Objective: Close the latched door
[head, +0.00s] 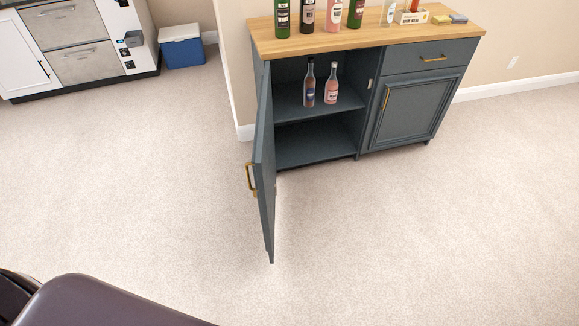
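The dark blue-grey cabinet (420,58) stands against the wall with a light wooden top. Its left door (266,165) is wide open, swung out toward me and seen nearly edge-on. A brass handle (250,180) is on the door's outer face, at the left. Two bottles, one dark (309,84) and one pink (331,84), stand on the shelf inside. The right door (405,110) is shut, with a drawer (432,57) above it, also shut. Neither of my grippers is in the head view. The latch itself is too small to tell.
Several bottles stand on the cabinet top (380,38), with a small caddy (411,16) and sponges (450,19) to the right. A blue cooler (182,46) and a white unit (80,45) stand back left. The carpet (400,230) before the cabinet is clear.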

